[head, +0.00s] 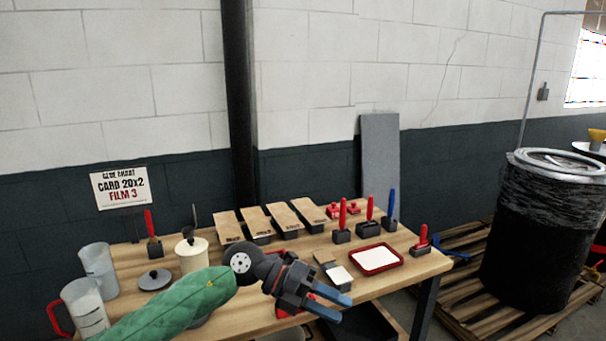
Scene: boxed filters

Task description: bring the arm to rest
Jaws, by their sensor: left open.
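My left arm, in a green quilted sleeve, comes in from the lower left of the head view. Its gripper (328,305) is open, with blue-tipped fingers pointing right and nothing seen between them. It is in front of the wooden table (420,268), over or near its front edge; the exact height is hard to tell. The arm hides part of the table's front left. My right gripper does not show.
Jugs (85,305) and a cream can (191,255) stand left. A black drum (540,235) stands on a pallet at the right.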

